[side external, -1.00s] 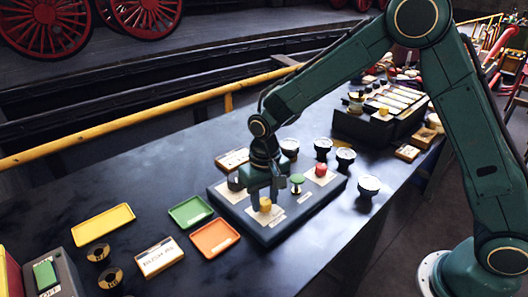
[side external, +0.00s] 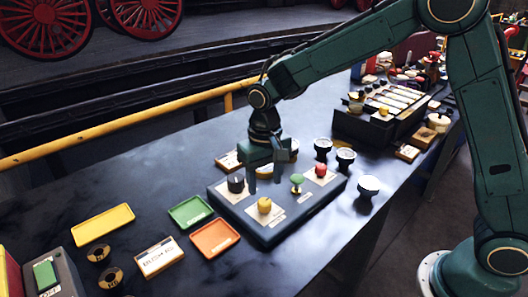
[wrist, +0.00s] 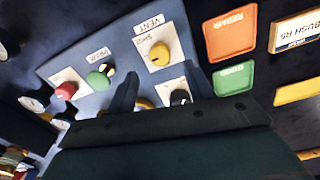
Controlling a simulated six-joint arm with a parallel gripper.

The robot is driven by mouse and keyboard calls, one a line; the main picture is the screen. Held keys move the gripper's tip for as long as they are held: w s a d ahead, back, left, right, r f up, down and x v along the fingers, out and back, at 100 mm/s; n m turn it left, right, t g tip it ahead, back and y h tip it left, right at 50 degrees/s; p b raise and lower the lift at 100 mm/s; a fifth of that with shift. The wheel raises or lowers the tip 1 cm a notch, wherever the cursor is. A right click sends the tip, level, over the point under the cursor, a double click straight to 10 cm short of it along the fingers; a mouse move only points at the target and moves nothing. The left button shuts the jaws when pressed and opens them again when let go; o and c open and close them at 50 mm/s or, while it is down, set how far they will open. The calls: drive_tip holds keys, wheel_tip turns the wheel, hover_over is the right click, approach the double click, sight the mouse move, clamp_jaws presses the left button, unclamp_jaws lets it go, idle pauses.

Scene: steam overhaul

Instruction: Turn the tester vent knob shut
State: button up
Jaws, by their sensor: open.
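The yellow vent knob (side external: 264,205) stands on the near side of the grey-blue tester panel (side external: 262,230). In the wrist view the same knob (wrist: 160,54) sits on a white plate, beside a label reading VENT. Its exact pointer direction is too small to tell. My gripper (side external: 265,180) is open and empty, above the panel and behind the yellow knob, clear of it. In the wrist view its two dark fingers (wrist: 160,88) point down apart, with the yellow knob beyond their tips.
The panel also carries a black knob (side external: 236,183), a green knob (side external: 297,180) and a red knob (side external: 321,170). Several round gauges stand behind and right of it. Green (side external: 190,211) and orange (side external: 214,238) trays lie to the left.

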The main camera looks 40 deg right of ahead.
sight(267, 201)
wheel_tip(267, 201, up, 8)
idle(0.4)
idle(0.3)
drive_tip(key=s+d+r+t, duration=0.3)
drive_tip(key=s+d+r, duration=0.45)
drive_tip(key=s, duration=0.35)
drive_tip(key=s+d+n+t, duration=0.2)
drive_tip(key=s+d, duration=0.2)
drive_tip(key=s, duration=1)
drive_tip(key=shift+f+t, duration=0.3)
drive_tip(key=shift+f, duration=0.05)
drive_tip(key=shift+s, duration=0.1)
